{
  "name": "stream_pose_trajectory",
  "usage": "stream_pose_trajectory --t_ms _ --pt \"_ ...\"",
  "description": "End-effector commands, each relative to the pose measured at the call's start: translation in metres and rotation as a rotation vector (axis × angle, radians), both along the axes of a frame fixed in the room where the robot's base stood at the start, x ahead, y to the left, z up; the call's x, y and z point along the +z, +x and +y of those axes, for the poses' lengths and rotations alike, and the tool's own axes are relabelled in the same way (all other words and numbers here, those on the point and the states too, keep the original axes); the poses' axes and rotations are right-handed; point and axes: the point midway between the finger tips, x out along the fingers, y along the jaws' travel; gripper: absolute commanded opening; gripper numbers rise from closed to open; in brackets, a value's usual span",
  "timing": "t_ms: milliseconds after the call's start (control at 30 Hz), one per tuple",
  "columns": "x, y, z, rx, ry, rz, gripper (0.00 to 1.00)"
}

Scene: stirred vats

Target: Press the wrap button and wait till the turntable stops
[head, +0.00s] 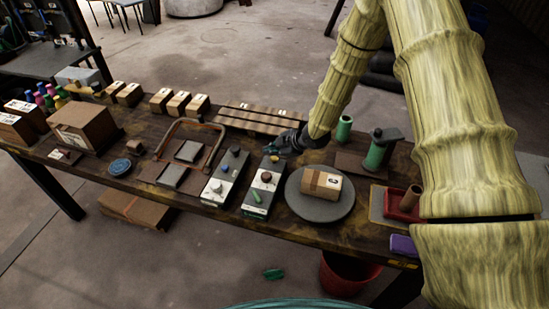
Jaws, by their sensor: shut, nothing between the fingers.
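A round grey turntable (312,208) is on the dark wooden bench, with a taped cardboard box (321,185) on it. Just left of it is a control box (251,209) with a dark knob, a reddish-brown round button (266,177) and a green part (257,197). A second control box (213,196) stands further left, with a pale round knob. I cannot read the labels, so I cannot tell which control is the wrap button. My gripper (269,150) is shut and empty at the far end of the right control box; whether it touches is unclear.
Green rolls (376,156) stand at the back right, near a red tray (397,206). Several small cartons (180,104) line the back left. A bow-shaped handle frame (193,124) lies left of the control boxes. A red bin (345,276) is below the front edge.

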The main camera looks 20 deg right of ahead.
Motion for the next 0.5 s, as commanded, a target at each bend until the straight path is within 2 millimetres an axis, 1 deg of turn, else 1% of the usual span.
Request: stream_pose_trajectory --t_ms 500 --pt "-0.0081 -0.0002 0.0005 0.0 0.0 0.0 0.0"
